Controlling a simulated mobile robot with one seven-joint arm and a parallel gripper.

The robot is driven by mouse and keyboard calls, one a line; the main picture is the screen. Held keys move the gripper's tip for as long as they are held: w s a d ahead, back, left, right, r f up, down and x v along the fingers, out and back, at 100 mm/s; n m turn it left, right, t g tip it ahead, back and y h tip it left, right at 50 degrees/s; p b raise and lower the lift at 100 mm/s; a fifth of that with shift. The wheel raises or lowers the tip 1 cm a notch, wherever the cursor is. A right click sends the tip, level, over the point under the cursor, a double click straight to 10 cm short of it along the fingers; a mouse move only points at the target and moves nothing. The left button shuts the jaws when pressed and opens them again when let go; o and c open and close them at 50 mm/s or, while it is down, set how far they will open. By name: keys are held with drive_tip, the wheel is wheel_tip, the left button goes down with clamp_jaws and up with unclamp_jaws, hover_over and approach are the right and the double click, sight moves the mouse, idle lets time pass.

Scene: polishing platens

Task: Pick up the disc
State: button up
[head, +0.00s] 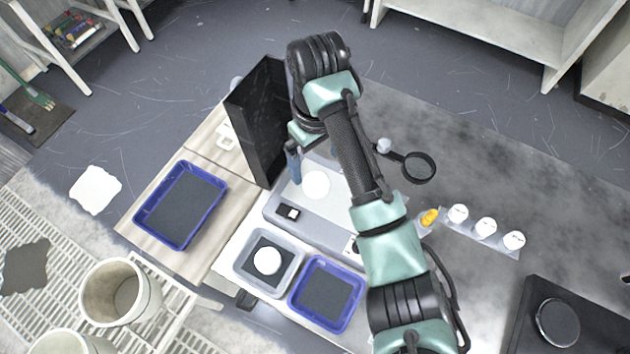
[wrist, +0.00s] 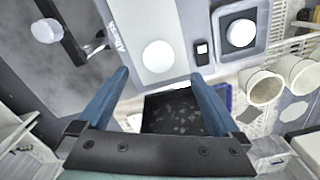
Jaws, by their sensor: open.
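A round white disc (head: 315,184) lies on the grey machine (head: 285,212) below my arm. It also shows in the wrist view (wrist: 158,56), between and just beyond my fingertips. A second round white piece (head: 267,261) sits in a grey tray (head: 243,277); the wrist view shows it (wrist: 240,33) to the right. I cannot tell which one is the task's disc. My gripper (wrist: 160,75) is open with nothing between its blue fingers. In the head view one blue finger shows left of the disc on the machine; the other is mostly hidden.
A tall black panel (head: 258,120) stands close to the left of my gripper. Blue trays (head: 181,205) (head: 327,293) lie left and in front. A magnifier (head: 419,167) and several white-capped containers (head: 485,228) are to the right. A black-based round platen (head: 557,322) is at lower right.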

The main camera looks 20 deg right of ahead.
sight(316, 183)
drive_tip(key=f, duration=0.8)
drive_tip(key=shift+w+f, duration=0.2)
drive_tip(key=shift+f, duration=0.2)
drive_tip(key=shift+r, duration=0.1)
drive_tip(key=c, duration=1.5)
